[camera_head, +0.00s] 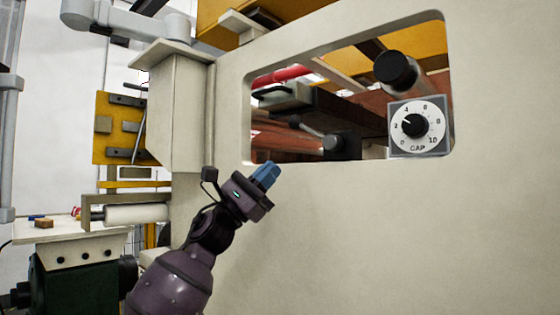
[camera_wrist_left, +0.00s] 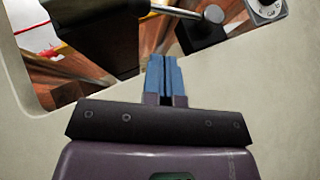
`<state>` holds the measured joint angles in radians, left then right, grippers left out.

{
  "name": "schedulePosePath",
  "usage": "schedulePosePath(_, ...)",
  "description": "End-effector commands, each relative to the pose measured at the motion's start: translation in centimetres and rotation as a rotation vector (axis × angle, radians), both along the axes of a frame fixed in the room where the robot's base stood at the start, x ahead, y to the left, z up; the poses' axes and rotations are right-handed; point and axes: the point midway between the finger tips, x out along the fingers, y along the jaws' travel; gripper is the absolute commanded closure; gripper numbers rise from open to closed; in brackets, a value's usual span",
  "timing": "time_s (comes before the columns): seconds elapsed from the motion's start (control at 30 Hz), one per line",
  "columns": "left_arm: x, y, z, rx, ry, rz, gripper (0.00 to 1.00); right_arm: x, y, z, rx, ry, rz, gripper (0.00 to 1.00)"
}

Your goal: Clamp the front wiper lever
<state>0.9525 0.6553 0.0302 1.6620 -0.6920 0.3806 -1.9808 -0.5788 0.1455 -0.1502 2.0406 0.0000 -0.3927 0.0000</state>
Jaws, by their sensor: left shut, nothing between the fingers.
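A lever with a dark ball knob (camera_head: 295,121) and a thin grey rod is seen through the window cut in the pale panel. Its rod runs down to the right to a round hub on a dark block (camera_head: 345,146). In the left wrist view the hub (camera_wrist_left: 213,14) shows at the top right, with the rod running left behind a large dark shape. My left gripper (camera_head: 266,174) has blue fingers, shut and empty, at the window's lower left edge, below the lever and apart from it. Its fingertips (camera_wrist_left: 162,62) also show in the left wrist view. My right gripper is not in view.
A GAP dial (camera_head: 417,126) sits right of the lever, below a black round knob (camera_head: 396,70). The pale panel (camera_head: 400,230) surrounds the window and its edges bound the opening. Reddish-brown bars lie behind the lever. A side table (camera_head: 70,228) stands at left.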

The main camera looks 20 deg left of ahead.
Motion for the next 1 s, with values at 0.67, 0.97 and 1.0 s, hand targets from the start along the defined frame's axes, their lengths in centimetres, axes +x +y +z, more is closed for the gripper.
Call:
schedulePosePath(0.67,3.3,-5.1,6.4,0.000,0.000,-0.002,1.00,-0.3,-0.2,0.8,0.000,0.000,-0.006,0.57)
schedulePosePath(0.97,3.4,-5.2,6.4,0.000,0.001,-0.002,1.00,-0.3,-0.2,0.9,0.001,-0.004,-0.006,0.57)
schedulePosePath(1.0,3.4,-5.2,6.4,0.000,0.001,-0.002,1.00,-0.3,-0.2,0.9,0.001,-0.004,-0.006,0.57)
